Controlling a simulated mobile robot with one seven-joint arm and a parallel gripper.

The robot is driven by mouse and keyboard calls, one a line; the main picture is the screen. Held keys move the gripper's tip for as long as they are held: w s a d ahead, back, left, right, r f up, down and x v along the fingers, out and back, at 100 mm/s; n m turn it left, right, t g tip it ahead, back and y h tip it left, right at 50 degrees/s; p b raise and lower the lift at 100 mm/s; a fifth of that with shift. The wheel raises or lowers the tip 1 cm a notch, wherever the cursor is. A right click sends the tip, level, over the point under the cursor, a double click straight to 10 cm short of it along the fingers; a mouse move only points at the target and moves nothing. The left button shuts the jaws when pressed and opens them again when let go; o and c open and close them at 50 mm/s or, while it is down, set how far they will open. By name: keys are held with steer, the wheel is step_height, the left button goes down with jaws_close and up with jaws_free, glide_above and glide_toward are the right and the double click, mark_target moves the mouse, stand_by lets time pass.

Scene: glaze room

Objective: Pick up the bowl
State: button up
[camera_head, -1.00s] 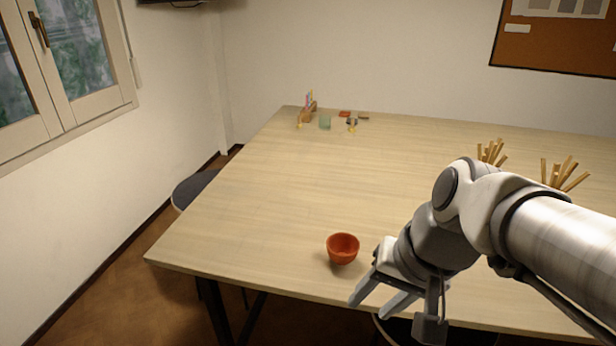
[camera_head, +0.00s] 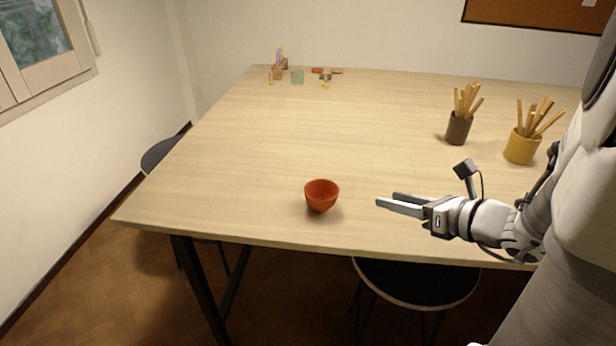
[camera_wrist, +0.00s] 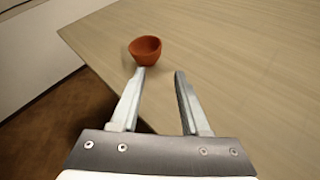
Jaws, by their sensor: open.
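The orange-red bowl (camera_head: 321,196) stands upright on the pale wooden table (camera_head: 230,170), near its front edge. My gripper (camera_head: 386,203) is to the right of the bowl, its fingers pointing left toward it with a gap between. In the wrist view the bowl (camera_wrist: 146,50) lies beyond the fingertips, nearer the left finger's tip. My gripper also shows in the wrist view (camera_wrist: 161,72), with its two fingers apart and nothing between them.
A brown cup (camera_head: 459,130) and a yellow cup (camera_head: 521,147), both holding sticks, stand behind my gripper. Small items and a greenish glass (camera_head: 297,77) sit at the far left corner. A dark stool (camera_head: 418,282) is below the front edge. The table's middle is clear.

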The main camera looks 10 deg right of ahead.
mark_target(336, 186)
steer(key=b+x, duration=0.3)
steer(key=x, duration=1.4)
steer(key=shift+w, duration=0.1)
steer(key=shift+r, duration=0.1)
steer(key=shift+c, duration=0.3)
jaws_close()
